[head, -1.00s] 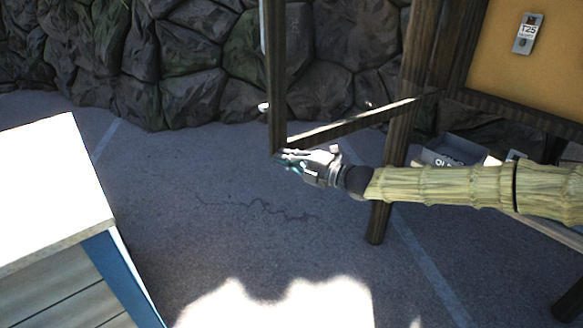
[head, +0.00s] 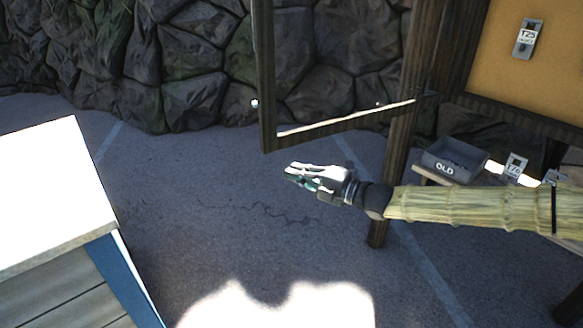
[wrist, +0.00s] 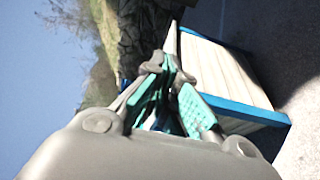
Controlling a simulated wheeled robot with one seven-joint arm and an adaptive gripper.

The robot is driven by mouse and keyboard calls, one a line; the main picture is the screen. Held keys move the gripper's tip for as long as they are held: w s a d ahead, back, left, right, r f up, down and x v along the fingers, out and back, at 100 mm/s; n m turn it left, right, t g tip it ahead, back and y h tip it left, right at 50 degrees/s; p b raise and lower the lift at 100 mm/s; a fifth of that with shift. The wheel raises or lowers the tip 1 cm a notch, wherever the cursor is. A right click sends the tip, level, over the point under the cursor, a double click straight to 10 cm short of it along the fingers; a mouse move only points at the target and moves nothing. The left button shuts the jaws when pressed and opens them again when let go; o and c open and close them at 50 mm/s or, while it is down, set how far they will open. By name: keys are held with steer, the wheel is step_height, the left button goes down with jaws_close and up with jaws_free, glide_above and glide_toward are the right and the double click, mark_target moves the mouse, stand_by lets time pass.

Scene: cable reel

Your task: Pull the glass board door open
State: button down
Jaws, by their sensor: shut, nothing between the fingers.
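The glass board door (head: 267,80) is a dark wooden frame with see-through glass, standing swung out from the board (head: 515,60) in the head view. A small pale knob (head: 255,103) shows on its free edge. My gripper (head: 288,173) is just below the door's lower free corner in the picture, apart from it by a small gap. Its fingers are shut and empty. In the wrist view, the teal-padded fingers (wrist: 168,70) meet at their tips, with no door in sight there.
A white-topped table (head: 55,190) with a blue edge stands at the left. A grey bin marked OLD (head: 455,160) sits on a low bench under the board, with tags beside it. A stone wall (head: 190,60) closes the back. Open pavement (head: 220,220) lies between.

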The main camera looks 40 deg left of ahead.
steer(key=s+d+b, duration=0.2)
steer(key=d, duration=0.5)
steer(key=shift+s+d, duration=0.2)
steer(key=shift+s, duration=0.05)
steer(key=shift+f, duration=0.1)
